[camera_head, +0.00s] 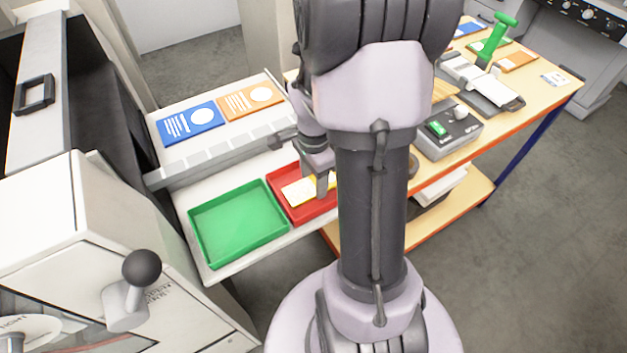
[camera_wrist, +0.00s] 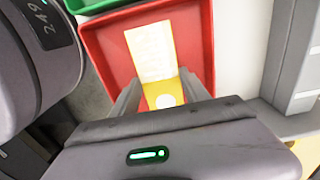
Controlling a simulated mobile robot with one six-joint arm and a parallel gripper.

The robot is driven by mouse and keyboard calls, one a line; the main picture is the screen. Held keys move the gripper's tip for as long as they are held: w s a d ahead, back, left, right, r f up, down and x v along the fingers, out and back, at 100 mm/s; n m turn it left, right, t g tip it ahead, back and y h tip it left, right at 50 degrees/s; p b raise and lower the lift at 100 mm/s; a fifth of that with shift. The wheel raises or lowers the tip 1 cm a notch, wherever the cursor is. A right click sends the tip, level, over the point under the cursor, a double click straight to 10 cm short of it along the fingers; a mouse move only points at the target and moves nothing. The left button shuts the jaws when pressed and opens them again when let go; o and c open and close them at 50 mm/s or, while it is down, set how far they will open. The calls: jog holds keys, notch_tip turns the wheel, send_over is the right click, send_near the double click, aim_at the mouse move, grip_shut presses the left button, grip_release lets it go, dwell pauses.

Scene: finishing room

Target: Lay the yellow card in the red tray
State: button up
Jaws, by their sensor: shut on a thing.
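The yellow card (camera_head: 299,191) has a pale printed panel and is over the red tray (camera_head: 321,214). In the wrist view the card (camera_wrist: 176,88) lies between my fingers, within the outline of the red tray (camera_wrist: 107,57). My gripper (camera_head: 322,187) is shut on the card's near end. It also shows in the wrist view (camera_wrist: 165,95). I cannot tell whether the card touches the tray floor. My arm hides the right part of the tray in the head view.
A green tray (camera_head: 238,228) stands left of the red tray on the white shelf. A blue card (camera_head: 190,122) and an orange card (camera_head: 250,99) lie behind a grey ridge. A wooden bench with a switch box (camera_head: 447,132) stands to the right.

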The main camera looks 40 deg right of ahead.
jog(key=shift+r, duration=0.1)
jog(key=o, duration=1.3)
